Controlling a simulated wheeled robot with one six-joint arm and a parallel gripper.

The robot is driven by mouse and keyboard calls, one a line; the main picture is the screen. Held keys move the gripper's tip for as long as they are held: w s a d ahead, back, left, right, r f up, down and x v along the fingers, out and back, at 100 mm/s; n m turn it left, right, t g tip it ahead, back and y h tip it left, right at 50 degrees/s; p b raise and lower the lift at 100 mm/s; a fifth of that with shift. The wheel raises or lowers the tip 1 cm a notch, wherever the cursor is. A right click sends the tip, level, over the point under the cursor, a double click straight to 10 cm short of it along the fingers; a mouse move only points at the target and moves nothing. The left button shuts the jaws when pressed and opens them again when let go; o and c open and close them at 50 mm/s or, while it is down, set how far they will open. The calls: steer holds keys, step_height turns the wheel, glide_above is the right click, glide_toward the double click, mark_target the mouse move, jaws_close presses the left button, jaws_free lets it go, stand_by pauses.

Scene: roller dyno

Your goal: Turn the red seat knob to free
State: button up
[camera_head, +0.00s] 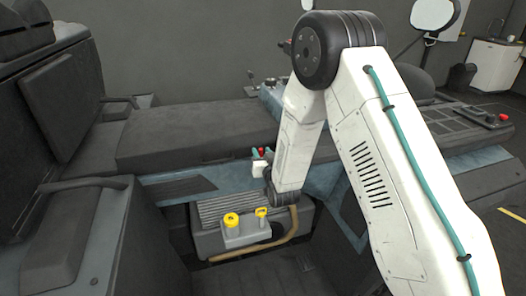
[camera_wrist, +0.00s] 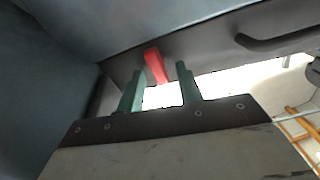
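The red seat knob (camera_wrist: 155,65) shows in the wrist view as a narrow red handle, slightly tilted, under the edge of a grey-blue panel. My gripper (camera_wrist: 160,70) is open, with one teal finger on each side of the knob in the picture. The left finger looks close to the knob and a gap shows to the right finger; I cannot tell whether either touches. In the head view a small bit of red, the knob (camera_head: 262,151), shows beside my gripper (camera_head: 261,158) at the side of the seat base. My arm hides part of that area.
A grey box with two yellow knobs (camera_head: 231,219) stands low in front of the seat base. A long dark cushion (camera_head: 190,135) lies above it. A dark handle (camera_wrist: 275,42) is at the right in the wrist view. A console (camera_head: 485,118) is at the far right.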

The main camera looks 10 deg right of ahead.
steer(key=s, duration=0.7)
steer(key=shift+s+d, duration=0.3)
steer(key=shift+s, duration=0.1)
